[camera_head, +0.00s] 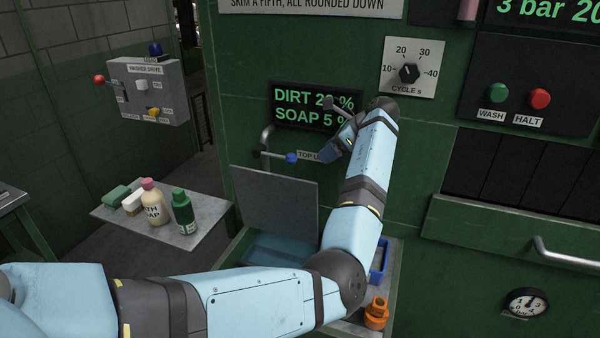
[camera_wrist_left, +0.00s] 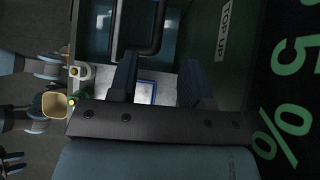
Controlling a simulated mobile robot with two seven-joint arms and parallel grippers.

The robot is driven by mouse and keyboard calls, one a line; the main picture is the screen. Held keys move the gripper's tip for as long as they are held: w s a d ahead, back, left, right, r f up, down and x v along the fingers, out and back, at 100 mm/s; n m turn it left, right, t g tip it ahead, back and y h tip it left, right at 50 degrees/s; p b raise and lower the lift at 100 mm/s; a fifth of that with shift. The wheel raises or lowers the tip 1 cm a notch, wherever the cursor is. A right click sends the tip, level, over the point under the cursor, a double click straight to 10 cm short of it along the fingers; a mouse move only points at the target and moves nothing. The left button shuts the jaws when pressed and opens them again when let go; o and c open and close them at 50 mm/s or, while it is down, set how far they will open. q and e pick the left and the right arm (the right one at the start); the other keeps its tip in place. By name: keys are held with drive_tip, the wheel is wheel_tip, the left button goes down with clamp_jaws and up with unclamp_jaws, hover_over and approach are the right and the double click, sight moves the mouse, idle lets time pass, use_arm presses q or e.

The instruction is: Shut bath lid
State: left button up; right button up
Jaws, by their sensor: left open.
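The bath lid (camera_head: 275,210) is a flat grey panel standing raised, close to upright, at the back of the bath. The bath (camera_head: 283,250) lies open below it, its blue inside partly hidden by my arm. My left gripper (camera_head: 343,134) is up by the green wall, right of and above the lid, partly hidden by its own forearm. In the left wrist view the left gripper (camera_wrist_left: 160,88) has its dark fingers apart, with nothing held between them. The bath (camera_wrist_left: 98,30) shows beyond the fingers. My right gripper cannot be made out.
A blue tray (camera_head: 380,262) and an orange fitting (camera_head: 377,312) are right of the bath. A side shelf (camera_head: 205,228) on the left holds bottles.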

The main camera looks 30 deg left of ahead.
use_arm(q)
drive_tip(key=x, duration=1.2)
drive_tip(key=shift+a, duration=0.1)
clamp_jaws()
